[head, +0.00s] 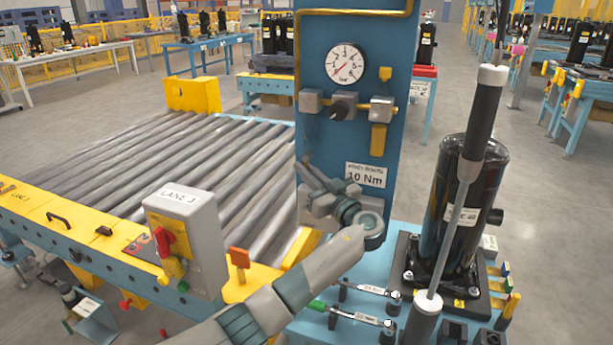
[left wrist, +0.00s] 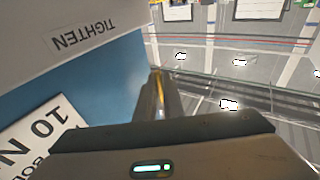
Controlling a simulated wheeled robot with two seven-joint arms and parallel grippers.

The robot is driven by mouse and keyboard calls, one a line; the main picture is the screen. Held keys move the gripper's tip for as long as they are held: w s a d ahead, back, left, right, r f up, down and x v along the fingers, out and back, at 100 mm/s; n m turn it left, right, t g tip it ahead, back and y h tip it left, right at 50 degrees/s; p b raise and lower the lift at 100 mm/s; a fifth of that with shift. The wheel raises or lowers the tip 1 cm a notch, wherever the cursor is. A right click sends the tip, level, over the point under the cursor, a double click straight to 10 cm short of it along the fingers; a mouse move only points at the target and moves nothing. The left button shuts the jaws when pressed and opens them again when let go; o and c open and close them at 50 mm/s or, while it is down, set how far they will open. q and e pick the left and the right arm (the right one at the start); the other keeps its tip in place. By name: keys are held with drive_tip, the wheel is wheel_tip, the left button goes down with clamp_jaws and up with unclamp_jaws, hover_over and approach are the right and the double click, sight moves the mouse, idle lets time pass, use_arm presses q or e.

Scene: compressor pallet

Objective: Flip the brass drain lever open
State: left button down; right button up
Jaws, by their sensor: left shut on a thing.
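My left gripper (head: 318,178) is at the lower left of the blue panel (head: 345,28), beside the 10 Nm label (head: 366,175). Its fingers are close together. In the left wrist view, my left gripper (left wrist: 160,90) has a thin brass-coloured strip between its fingers, which appears to be the brass drain lever (left wrist: 158,86); most of it is hidden. In the head view the fingers cover that spot. Higher on the panel, a brass-yellow handle (head: 378,140) hangs below a grey valve block (head: 382,109), apart from the gripper. My right gripper is not in view.
A pressure gauge (head: 346,64) tops the panel. A grey box marked TIGHTEN (left wrist: 85,35) is close to the left gripper. A roller conveyor (head: 190,165) with a LANE box (head: 185,235) lies left; a black compressor (head: 465,210) and a tall grey-black rod tool (head: 480,120) stand right.

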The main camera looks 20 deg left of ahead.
use_arm(q)
drive_tip(key=c, duration=1.9)
unclamp_jaws()
drive_tip(key=shift+d, duration=0.1)
